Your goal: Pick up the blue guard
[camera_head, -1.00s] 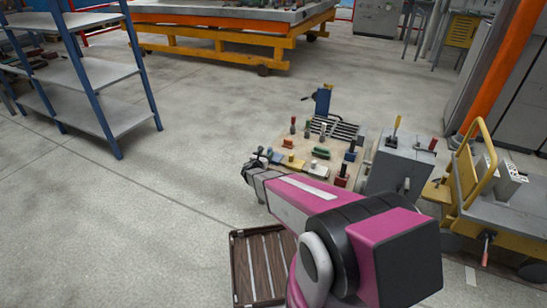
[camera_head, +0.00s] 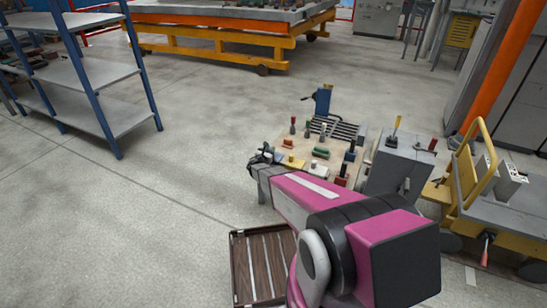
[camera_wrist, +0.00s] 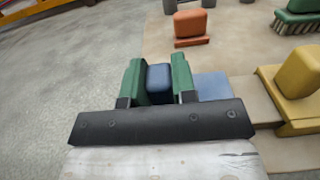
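The blue guard shows in the wrist view as a blue upright block (camera_wrist: 159,78) between my gripper's two green finger pads, with a flat blue part (camera_wrist: 212,87) to the right of the right finger. My gripper (camera_wrist: 160,76) has one finger on each side of the block. The pads lie very close to its sides; I cannot tell whether they press on it. The block's lower part is hidden by the fingers and the dark gripper body. In the head view my gripper (camera_head: 262,157) is at the left edge of the workbench (camera_head: 315,174), and the guard is largely hidden there.
A yellow part (camera_wrist: 300,75) stands close right of my gripper, an orange part (camera_wrist: 190,27) beyond it, and a green brush-like part (camera_wrist: 298,14) farther right. A grey box (camera_head: 400,165) with levers and a yellow cart (camera_head: 500,195) stand right. Open floor lies left.

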